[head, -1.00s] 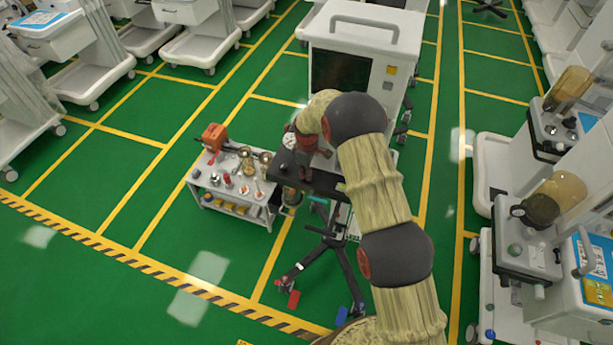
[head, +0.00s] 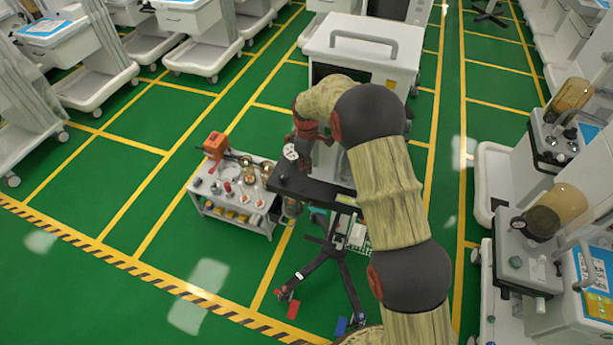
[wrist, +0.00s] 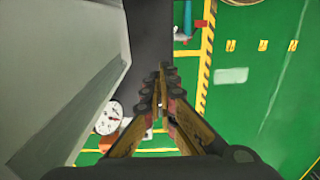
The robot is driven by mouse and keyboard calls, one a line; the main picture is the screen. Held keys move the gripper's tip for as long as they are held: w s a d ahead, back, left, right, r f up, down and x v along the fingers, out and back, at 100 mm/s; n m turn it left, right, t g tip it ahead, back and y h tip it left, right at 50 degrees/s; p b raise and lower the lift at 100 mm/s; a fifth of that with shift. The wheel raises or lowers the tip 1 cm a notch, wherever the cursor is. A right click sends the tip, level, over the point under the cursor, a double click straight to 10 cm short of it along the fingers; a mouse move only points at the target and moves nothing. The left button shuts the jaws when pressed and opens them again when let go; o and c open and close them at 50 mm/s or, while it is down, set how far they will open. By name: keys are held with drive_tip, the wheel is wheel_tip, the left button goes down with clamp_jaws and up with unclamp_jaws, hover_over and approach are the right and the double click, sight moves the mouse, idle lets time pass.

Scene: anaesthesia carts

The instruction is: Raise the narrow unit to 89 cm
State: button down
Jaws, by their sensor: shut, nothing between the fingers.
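A narrow wheeled stand stands in the middle of the head view. It has a dark flat top (head: 312,188), a column and a spread dark base (head: 322,266) with a red pedal (head: 293,309) and a blue pedal (head: 341,326). A pale box body stands on the top, partly hidden by my arm. A round white dial (head: 290,152) sits beside it; the dial also shows in the wrist view (wrist: 109,117). My gripper (wrist: 163,70) is shut and empty, over the dark top and beside a grey wall (wrist: 65,75).
A low grey tool cart (head: 232,220) with an orange device (head: 215,145) stands left of the stand. A large white cart (head: 365,50) stands behind it. White machines (head: 525,260) line the right side. Green floor is free at the front left.

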drive_tip(key=c, duration=2.6)
unclamp_jaws()
drive_tip(key=shift+r, duration=0.95)
drive_tip(key=o, duration=0.4)
drive_tip(key=shift+r, duration=0.2)
drive_tip(key=shift+c, duration=0.2)
